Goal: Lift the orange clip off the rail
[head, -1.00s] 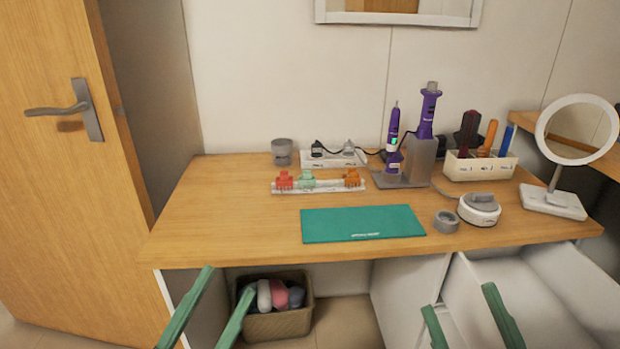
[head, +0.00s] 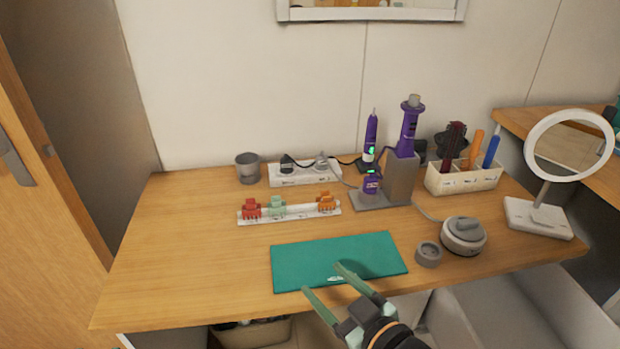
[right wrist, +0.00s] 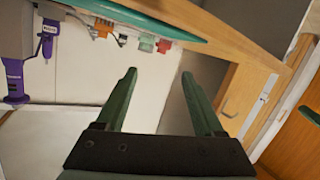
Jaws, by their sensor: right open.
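The orange clip (head: 326,201) sits at the right end of a white rail (head: 290,215) on the desk. A mint green clip (head: 277,206) and a red clip (head: 251,208) sit on the same rail, to its left. My right gripper (head: 323,279) is open and empty, near the front edge of the green mat, in front of the rail and apart from it. In the right wrist view, the orange clip (right wrist: 103,27) shows small at the upper left, beyond the open fingers (right wrist: 160,75).
The green mat (head: 338,258) lies between my right gripper and the rail. A purple tool stand (head: 398,182), a grey round jar (head: 428,254) and a white-grey device (head: 463,236) stand to the right. A power strip (head: 303,175) and grey cup (head: 248,167) are behind the rail.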

